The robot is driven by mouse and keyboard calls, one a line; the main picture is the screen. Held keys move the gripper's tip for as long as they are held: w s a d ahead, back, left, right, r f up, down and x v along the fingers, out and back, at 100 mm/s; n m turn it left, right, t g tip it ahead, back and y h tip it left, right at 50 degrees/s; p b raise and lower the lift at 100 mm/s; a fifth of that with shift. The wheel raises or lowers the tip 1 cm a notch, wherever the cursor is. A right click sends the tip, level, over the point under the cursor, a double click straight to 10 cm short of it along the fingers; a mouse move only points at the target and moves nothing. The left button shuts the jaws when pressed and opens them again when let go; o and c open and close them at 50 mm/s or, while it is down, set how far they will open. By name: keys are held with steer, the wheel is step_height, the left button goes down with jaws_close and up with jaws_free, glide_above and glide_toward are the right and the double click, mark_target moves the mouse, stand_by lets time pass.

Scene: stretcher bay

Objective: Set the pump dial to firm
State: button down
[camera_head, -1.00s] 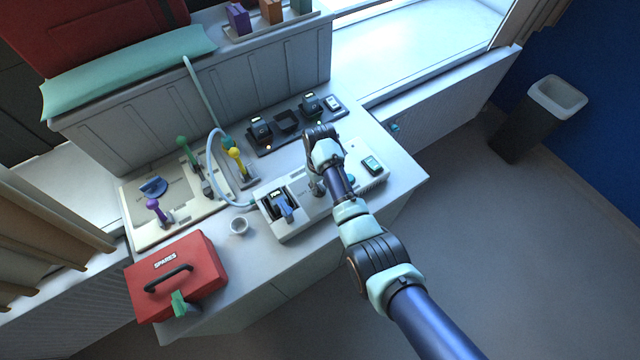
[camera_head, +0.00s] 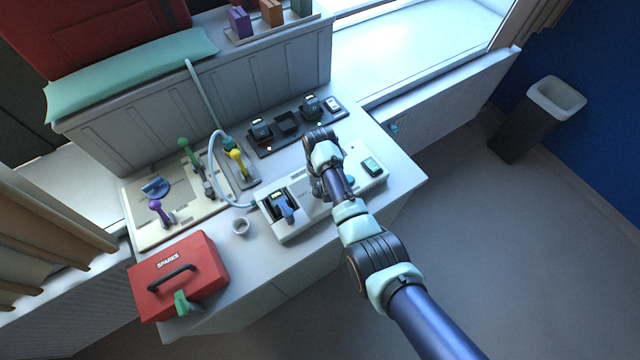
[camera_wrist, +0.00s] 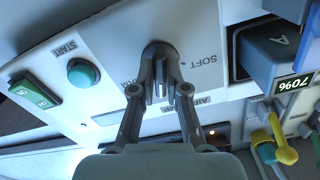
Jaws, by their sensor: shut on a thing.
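The air pump (camera_head: 275,225) is a long white box on the bench, and its white panel (camera_wrist: 110,50) fills the upper wrist view. My gripper (camera_wrist: 159,85) is shut on the pump dial (camera_wrist: 158,50), a dark grey knob, with a finger on either side. The word SOFT shows on the panel to the right of the dial. Another label left of the fingers is partly hidden, and I cannot read the dial's setting. In the head view my gripper (camera_head: 318,188) is over the pump's middle, and my wrist hides the dial.
A teal START button (camera_wrist: 84,74) and a green rocker switch (camera_wrist: 35,92) sit left of the dial. A battery marked A and 70% (camera_wrist: 285,60) stands close on the right. A red SPARES box (camera_head: 180,275), a small cup (camera_head: 240,226) and a yellow-handled lever (camera_head: 237,160) are nearby.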

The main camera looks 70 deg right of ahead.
steer(key=m+p, duration=0.1)
steer(key=m, duration=0.3)
steer(key=shift+w+m, duration=0.15)
steer(key=shift+m, duration=0.15)
steer(key=shift+w+m, duration=0.1)
steer(key=shift+m, duration=1.8)
steer(key=c, duration=1.2)
jaws_free()
step_height(320, 180, up, 12)
steer(key=shift+r, duration=0.1)
